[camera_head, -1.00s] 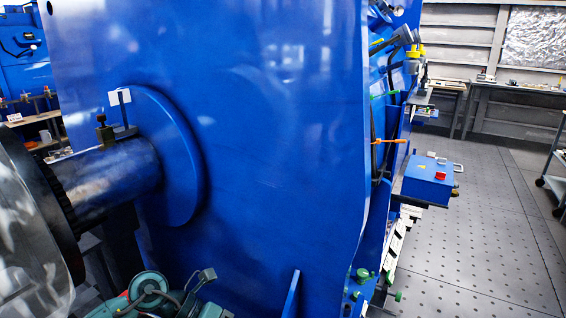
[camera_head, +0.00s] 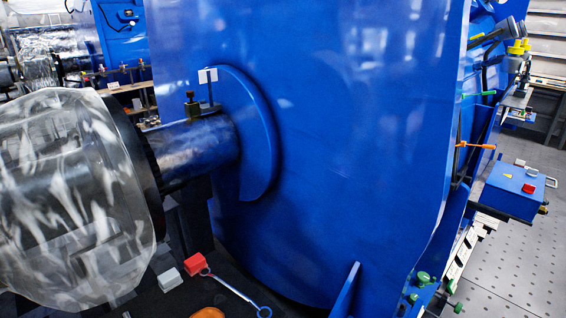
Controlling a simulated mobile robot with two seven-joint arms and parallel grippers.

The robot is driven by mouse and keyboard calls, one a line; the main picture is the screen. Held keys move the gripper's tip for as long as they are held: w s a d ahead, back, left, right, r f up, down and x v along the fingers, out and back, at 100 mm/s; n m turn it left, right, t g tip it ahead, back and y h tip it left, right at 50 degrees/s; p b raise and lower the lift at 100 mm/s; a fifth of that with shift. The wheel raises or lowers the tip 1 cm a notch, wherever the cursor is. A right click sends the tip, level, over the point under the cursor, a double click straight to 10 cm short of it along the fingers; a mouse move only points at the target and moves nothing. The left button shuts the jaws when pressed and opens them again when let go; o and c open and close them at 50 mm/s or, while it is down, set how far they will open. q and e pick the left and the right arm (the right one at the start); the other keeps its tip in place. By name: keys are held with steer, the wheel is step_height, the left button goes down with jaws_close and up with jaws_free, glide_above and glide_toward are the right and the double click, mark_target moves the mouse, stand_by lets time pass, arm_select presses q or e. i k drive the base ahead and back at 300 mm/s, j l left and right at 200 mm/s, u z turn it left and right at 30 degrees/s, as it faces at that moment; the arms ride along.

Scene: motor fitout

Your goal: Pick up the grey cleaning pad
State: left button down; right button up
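A small light grey block (camera_head: 170,279) lies on a dark surface at the bottom left, beside a red block (camera_head: 195,263). It may be the grey cleaning pad, but it is too small to be sure. Neither of my grippers is in view.
A wrench (camera_head: 238,293) and an orange object (camera_head: 207,313), cut off by the bottom edge, lie near the blocks. A plastic-wrapped shaft end (camera_head: 75,200) and a big blue housing (camera_head: 330,140) stand close around. A blue box (camera_head: 512,190) is at right. Perforated floor (camera_head: 520,275) is clear.

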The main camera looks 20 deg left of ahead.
mark_target(170, 279)
steer(key=l+u, duration=0.1)
steer(key=u, duration=0.4)
steer(key=l+u, duration=0.1)
steer(key=u, duration=0.4)
steer(key=k+l+u, duration=0.1)
steer(key=u, duration=0.4)
